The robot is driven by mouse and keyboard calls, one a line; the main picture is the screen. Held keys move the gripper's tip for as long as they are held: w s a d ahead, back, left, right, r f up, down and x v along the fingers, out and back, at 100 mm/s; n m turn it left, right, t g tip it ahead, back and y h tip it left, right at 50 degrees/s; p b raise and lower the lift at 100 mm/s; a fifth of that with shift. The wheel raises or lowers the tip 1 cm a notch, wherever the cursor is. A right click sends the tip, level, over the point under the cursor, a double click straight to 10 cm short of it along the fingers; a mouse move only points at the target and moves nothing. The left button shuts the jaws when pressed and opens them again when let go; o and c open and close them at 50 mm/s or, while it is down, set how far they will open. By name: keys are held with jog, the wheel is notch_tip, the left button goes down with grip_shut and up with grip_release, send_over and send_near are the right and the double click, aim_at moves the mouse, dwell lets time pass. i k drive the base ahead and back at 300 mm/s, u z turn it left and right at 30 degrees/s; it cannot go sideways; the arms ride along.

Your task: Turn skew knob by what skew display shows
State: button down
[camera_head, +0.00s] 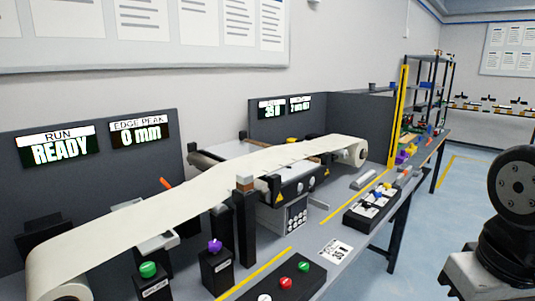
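No display or knob label in camera_head reads clearly as skew. The near left panel has a run display (57,147) reading READY and an edge peak display (140,132) reading 0 mm. Two smaller displays stand further back; the left one (271,109) seems to read 35 N, and the right one (300,104) seems to start with 2 mm, its title too small to read. A purple knob (215,246) sits on a black labelled post and a green knob (148,269) on another. My gripper is not in view; only part of my arm shows at right.
A cream web (150,212) runs over rollers along the bench. A button box (284,283) with red and green buttons is at the front edge. A tray (370,211) of small parts lies further right. The blue floor (410,240) beside the bench is clear.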

aim_at(214, 246)
jog(key=k, duration=0.6)
jog(key=u, duration=0.6)
jog(key=i, duration=0.95)
jog(key=u, duration=0.15)
